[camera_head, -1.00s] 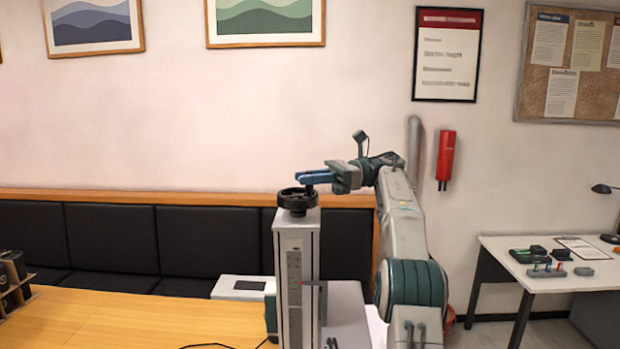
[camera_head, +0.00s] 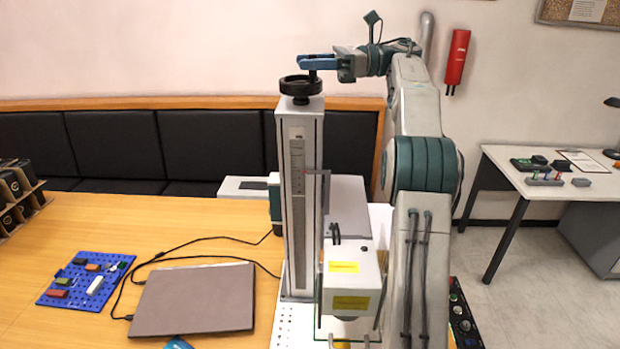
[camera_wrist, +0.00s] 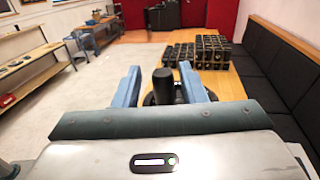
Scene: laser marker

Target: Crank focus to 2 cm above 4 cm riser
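The laser marker's tall grey column (camera_head: 298,215) stands in the middle of the head view, with a scale strip (camera_head: 297,165) on its front. A black handwheel (camera_head: 300,88) with an upright crank knob sits on top. My gripper (camera_head: 312,63) is at the knob from the right, above the wheel. In the wrist view the black knob (camera_wrist: 163,86) stands between my two blue fingers, with a narrow gap showing on each side. The gripper looks open around it. The laser head (camera_head: 350,275) with yellow labels hangs low by the column. I cannot make out the riser.
A closed grey laptop (camera_head: 195,300), black cables and a blue pegboard (camera_head: 85,280) with small blocks lie on the wooden table left of the column. A black control box (camera_head: 463,315) with knobs is at lower right. A white side table (camera_head: 500,165) stands farther right.

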